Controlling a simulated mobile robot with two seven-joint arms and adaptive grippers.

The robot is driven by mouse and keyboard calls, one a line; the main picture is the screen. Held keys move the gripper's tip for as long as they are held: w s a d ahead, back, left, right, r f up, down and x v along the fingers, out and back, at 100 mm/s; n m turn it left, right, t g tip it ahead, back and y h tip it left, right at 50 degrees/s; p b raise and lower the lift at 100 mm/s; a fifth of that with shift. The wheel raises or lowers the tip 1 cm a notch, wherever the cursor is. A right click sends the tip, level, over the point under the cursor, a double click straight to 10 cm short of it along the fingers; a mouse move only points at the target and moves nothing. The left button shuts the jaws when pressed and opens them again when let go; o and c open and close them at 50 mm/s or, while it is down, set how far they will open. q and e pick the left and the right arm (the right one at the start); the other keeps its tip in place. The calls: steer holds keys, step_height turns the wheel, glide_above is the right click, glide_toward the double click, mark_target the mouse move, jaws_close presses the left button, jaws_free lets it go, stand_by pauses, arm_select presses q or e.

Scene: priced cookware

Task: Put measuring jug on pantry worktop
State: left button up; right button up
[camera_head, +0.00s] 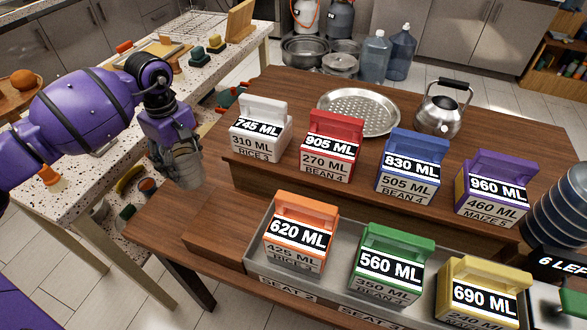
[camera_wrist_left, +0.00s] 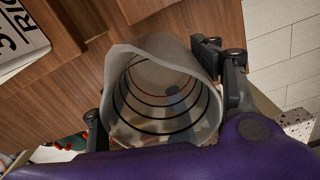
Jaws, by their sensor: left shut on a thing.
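My left gripper (camera_head: 183,158) is shut on the measuring jug (camera_head: 189,174), a greyish see-through cup with an open mouth. In the left wrist view the jug (camera_wrist_left: 160,100) shows dark rings around its wall, with one gripper finger on each side. The jug appears over the left end of the brown wooden worktop (camera_head: 160,216), which also shows in the left wrist view (camera_wrist_left: 60,85). I cannot tell whether its base touches the wood. A speckled pale worktop (camera_head: 75,185) lies to the left. Which one is the pantry worktop is not marked. My right gripper is not in view.
A raised wooden shelf holds several priced boxes, including a white one (camera_head: 259,128) near the jug, a metal tray (camera_head: 358,111) and a kettle (camera_head: 441,109). A grey bin (camera_head: 262,262) in front holds more boxes. The wood's left end is bare.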

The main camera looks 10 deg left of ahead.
arm_select(q)
steer(key=shift+s+f, duration=0.2)
steer(key=shift+f, duration=0.3)
steer(key=shift+s+f, duration=0.2)
steer(key=shift+f, duration=0.25)
steer(key=f, duration=0.4)
steer(key=shift+w+p, duration=0.25)
steer(key=shift+p, duration=0.05)
steer(key=shift+f, duration=0.65)
step_height(320, 180, down, 3)
steer(key=shift+r, duration=0.1)
steer(key=shift+f, duration=0.25)
steer(key=o, duration=1.2)
steer(key=shift+o, duration=0.2)
steer(key=shift+r, duration=0.1)
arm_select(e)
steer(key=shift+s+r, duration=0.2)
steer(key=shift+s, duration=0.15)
arm_select(q)
steer(key=shift+r, duration=0.1)
